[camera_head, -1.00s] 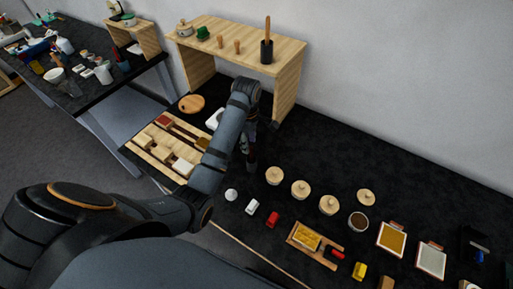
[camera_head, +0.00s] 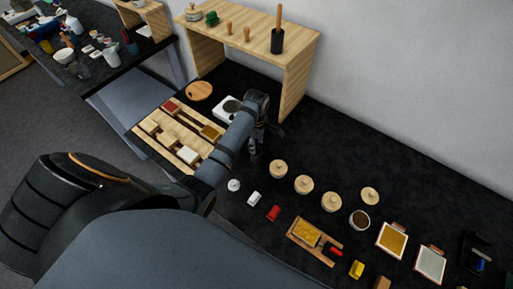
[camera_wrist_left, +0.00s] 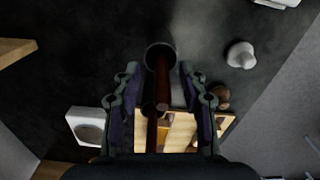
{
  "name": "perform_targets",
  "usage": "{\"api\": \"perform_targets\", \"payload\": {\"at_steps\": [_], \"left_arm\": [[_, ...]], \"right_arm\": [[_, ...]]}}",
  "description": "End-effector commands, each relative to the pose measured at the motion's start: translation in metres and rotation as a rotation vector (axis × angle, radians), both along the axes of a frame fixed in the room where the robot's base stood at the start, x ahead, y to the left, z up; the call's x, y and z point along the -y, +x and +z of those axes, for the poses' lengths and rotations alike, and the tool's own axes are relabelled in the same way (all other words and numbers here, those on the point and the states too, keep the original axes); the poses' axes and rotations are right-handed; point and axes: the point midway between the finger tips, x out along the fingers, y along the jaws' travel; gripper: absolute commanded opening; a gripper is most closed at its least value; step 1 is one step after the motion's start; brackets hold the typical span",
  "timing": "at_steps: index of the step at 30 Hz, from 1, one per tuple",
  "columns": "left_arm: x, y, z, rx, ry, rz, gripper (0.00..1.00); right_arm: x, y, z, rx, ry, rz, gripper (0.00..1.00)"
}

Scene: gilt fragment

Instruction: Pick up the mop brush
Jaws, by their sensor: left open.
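A dark red-brown handle, which I take to be the mop brush (camera_wrist_left: 163,85), shows in the left wrist view. Its far end meets a round grey rim (camera_wrist_left: 153,50), possibly a holder. My left gripper (camera_head: 254,143) is over the black table, beyond the wooden tray. In the left wrist view its two fingers stand apart, one on each side of the handle, with gaps visible. In the head view the arm and gripper mostly hide the brush. My right gripper is not in view.
A sectioned wooden tray (camera_head: 164,143) and a white square device (camera_head: 224,106) are close to the left gripper. A wooden shelf (camera_head: 235,40) stands behind. A white knob-like piece (camera_head: 234,185) and lidded pots (camera_head: 304,184) lie to the front and right.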

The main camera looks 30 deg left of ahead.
Motion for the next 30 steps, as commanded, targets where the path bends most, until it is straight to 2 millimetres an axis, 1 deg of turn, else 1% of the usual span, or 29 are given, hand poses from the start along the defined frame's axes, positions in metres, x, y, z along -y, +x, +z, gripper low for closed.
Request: {"api": "perform_targets", "payload": {"at_steps": [1, 4, 10, 11, 18, 20, 27, 30], "left_arm": [[0.000, 0.000, -0.005, -0.002, 0.000, 0.000, 0.42], [0.000, 0.000, -0.014, 0.000, 0.000, -0.001, 0.42], [0.000, 0.000, -0.017, 0.002, 0.000, -0.001, 0.42], [0.000, 0.000, -0.017, 0.002, 0.000, -0.001, 0.40], [0.000, 0.001, -0.016, 0.002, -0.001, -0.001, 0.07], [0.000, 0.001, -0.016, 0.002, -0.001, -0.001, 0.00], [0.000, 0.001, -0.016, 0.002, -0.001, -0.001, 0.00], [0.000, 0.002, -0.011, 0.005, 0.000, -0.001, 0.00]], "right_arm": [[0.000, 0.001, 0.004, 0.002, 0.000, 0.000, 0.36], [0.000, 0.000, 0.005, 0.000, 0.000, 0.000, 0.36], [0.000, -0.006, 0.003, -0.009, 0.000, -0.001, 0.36], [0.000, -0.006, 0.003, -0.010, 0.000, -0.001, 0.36], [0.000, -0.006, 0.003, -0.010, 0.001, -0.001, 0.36], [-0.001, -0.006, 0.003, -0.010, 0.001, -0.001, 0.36], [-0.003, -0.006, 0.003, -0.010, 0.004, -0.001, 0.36], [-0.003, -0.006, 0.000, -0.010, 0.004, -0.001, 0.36]]}}
